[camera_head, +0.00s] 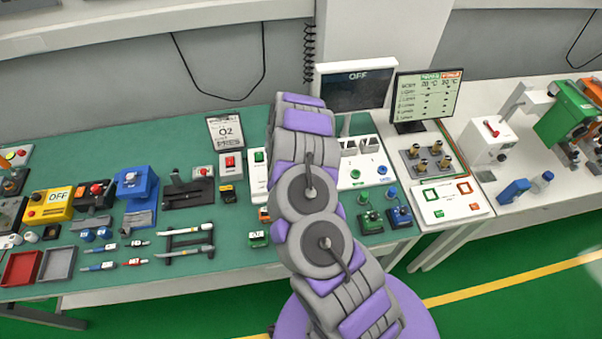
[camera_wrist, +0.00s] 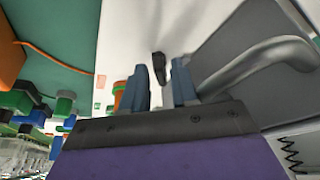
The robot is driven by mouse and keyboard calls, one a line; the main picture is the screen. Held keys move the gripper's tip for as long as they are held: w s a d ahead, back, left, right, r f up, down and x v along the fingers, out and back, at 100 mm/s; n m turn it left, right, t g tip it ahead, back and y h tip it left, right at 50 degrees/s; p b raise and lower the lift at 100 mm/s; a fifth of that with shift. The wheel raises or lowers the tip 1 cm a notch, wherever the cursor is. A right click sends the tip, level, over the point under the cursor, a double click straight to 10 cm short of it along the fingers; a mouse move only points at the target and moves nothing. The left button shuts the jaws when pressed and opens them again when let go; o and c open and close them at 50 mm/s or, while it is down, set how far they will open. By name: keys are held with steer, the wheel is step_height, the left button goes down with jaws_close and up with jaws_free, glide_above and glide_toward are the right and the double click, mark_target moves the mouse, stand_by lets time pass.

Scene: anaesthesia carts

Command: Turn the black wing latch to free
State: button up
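In the wrist view the two blue-grey fingers of my gripper (camera_wrist: 159,72) stand apart, with a gap between them. A small dark piece (camera_wrist: 159,66), which looks like the black wing latch, shows in that gap against a pale surface (camera_wrist: 130,35). It looks narrow and stands roughly in line with the fingers. I cannot tell whether either finger touches it. In the head view my arm covers the middle of the green bench, and my gripper and the latch are hidden.
A grey panel with a curved handle (camera_wrist: 260,62) is close on the right in the wrist view. A black monitor (camera_head: 355,90) and a lit screen (camera_head: 427,97) stand behind my arm. Coloured devices, including a blue one (camera_head: 136,185), crowd the green bench (camera_head: 215,262).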

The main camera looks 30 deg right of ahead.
steer(key=shift+r, duration=0.1)
steer(key=v, duration=1.7)
steer(key=shift+p, duration=0.35)
steer(key=shift+a, duration=0.1)
